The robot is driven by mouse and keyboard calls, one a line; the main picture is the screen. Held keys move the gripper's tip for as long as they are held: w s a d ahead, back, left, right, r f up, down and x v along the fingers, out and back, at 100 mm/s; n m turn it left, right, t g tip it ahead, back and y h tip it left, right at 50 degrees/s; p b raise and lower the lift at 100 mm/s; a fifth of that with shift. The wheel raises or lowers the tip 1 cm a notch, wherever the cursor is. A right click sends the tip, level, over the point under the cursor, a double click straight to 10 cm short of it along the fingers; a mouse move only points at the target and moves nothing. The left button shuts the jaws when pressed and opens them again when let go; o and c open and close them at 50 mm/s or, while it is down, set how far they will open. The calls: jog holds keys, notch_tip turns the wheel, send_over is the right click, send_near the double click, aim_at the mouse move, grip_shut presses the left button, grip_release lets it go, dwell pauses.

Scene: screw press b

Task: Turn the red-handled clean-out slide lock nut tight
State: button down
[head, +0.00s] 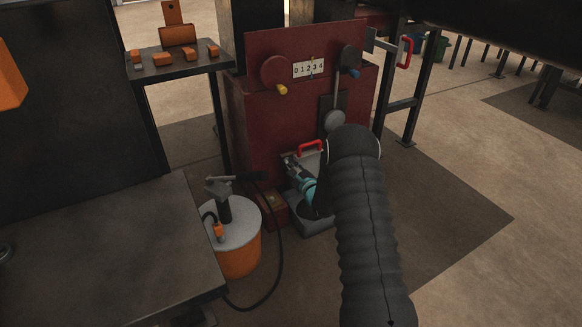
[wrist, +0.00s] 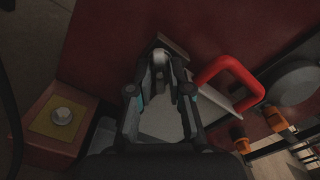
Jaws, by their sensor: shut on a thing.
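The clean-out slide has a red handle (head: 311,148) low on the front of the dark red press. The handle also shows in the wrist view (wrist: 232,72), just right of my fingers, with a pale grey plate (wrist: 215,105) below it. My gripper (head: 290,165) reaches in at the left of the handle. In the wrist view my gripper (wrist: 161,80) has its two fingers closed around the small grey lock nut (wrist: 159,58) in front of the red wall. The fingers cover much of the nut, so its exact angle and tightness cannot be told.
An orange drum (head: 238,252) with a grey lid and a black hose stands left of the press. A dark bench (head: 110,250) fills the lower left. A red box with a bolt head (wrist: 62,116) is left of my fingers. Open floor (head: 470,250) lies right.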

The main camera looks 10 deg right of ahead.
jog(key=c, duration=1.2)
grip_release()
jog(key=shift+c, duration=0.2)
jog(key=shift+s, duration=0.1)
jog(key=v, duration=1.2)
